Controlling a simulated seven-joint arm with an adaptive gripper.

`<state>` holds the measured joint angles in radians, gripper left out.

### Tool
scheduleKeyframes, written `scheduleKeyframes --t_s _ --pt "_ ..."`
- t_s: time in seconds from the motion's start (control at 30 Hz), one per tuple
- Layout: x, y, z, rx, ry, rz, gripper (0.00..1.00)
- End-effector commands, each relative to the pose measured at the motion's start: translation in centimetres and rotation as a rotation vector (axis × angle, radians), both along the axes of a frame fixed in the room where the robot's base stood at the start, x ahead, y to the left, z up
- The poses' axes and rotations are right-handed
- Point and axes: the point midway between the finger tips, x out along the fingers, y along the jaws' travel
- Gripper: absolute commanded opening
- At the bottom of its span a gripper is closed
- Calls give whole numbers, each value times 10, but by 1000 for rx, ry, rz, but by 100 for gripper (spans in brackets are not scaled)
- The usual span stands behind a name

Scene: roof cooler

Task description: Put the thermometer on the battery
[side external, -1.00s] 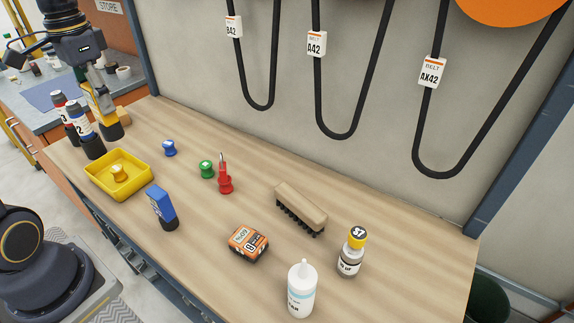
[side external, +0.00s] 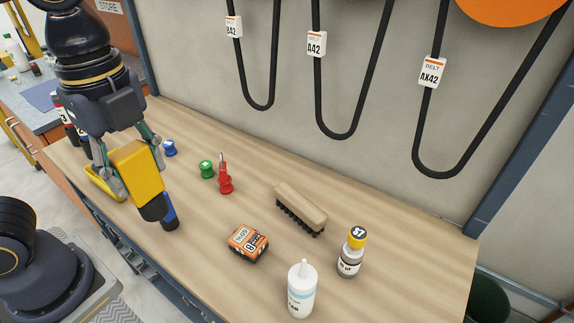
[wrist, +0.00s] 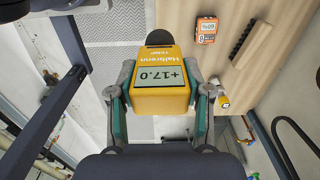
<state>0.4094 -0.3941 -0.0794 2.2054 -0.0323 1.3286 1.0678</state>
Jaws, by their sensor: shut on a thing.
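The thermometer (side external: 138,172) is a yellow block with a dark end. In the wrist view the thermometer (wrist: 160,98) shows a grey display reading +17.0. My gripper (side external: 136,168) is shut on its sides and holds it tilted above the left part of the bench. The gripper's fingers (wrist: 160,88) also flank it in the wrist view. The battery (side external: 248,244) is an orange and black block lying on the bench, to the right of the gripper and apart from it. The battery (wrist: 206,30) is at the top of the wrist view, with its top clear.
A blue item (side external: 170,212) stands partly hidden behind the thermometer. A yellow tray (side external: 97,180) is behind the gripper. Green (side external: 206,168) and red (side external: 225,184) items, a brush (side external: 301,208), a white bottle (side external: 301,290) and a yellow-capped bottle (side external: 351,255) surround the battery with gaps.

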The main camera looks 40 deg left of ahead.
Motion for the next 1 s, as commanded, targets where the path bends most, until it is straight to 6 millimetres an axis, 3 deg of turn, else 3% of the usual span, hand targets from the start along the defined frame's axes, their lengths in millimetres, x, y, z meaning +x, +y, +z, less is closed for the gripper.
scheduleKeyframes --t_s 0.4,0.47,0.77,1.0 --pt "3 -5 -53 2 3 -29 4" --pt "12 -8 -58 3 4 -28 4" --pt "86 -35 -95 3 6 -27 4" --pt "117 -47 -137 2 2 -28 4"
